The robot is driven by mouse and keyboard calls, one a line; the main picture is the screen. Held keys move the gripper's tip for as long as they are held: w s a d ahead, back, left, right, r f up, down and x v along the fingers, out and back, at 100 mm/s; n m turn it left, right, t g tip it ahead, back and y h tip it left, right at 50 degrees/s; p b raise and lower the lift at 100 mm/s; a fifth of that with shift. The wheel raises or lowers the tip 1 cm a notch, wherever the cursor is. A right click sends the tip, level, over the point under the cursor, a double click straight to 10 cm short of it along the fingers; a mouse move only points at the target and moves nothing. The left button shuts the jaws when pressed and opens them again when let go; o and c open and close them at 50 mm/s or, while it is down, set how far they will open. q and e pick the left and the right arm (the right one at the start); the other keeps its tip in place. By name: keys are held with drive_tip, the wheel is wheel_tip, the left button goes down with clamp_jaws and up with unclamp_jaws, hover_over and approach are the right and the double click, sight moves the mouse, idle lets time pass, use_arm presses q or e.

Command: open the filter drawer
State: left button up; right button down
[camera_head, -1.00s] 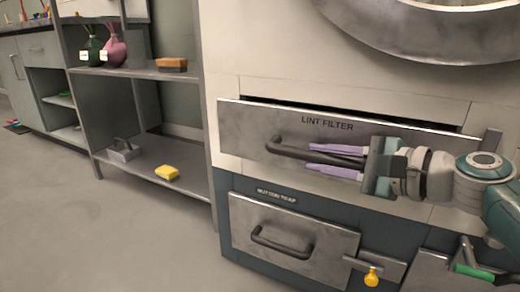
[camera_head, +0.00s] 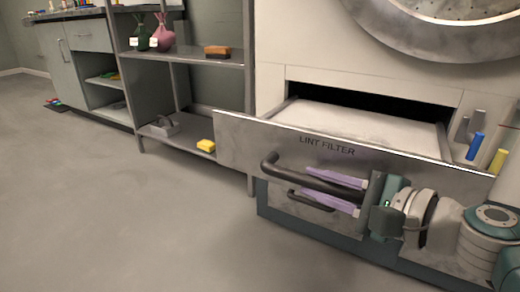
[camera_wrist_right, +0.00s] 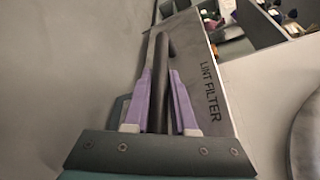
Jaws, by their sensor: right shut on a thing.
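The filter drawer (camera_head: 250,139), a grey metal front marked LINT FILTER, stands pulled out from the machine, with its pale inside showing behind the front. Its dark bar handle (camera_head: 290,173) runs along the front. My right gripper (camera_head: 334,189) has its purple fingers above and below the handle and is shut on it. In the right wrist view the handle (camera_wrist_right: 161,75) lies between the two purple fingers (camera_wrist_right: 160,100). The drawer front (camera_wrist_right: 190,60) is beside them. My left gripper is not in view.
A grey shelf unit (camera_head: 185,57) stands left of the drawer, with a yellow sponge (camera_head: 206,145) and a brown brush (camera_head: 217,51) on it. Blue (camera_head: 475,146) and yellow (camera_head: 498,161) handles show at the right.

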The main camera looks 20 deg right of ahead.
drive_tip(key=shift+a, duration=0.1)
drive_tip(key=c, duration=0.7)
unclamp_jaws()
drive_tip(key=shift+s, duration=0.1)
drive_tip(key=p+v, duration=0.3)
drive_tip(key=v, duration=0.7)
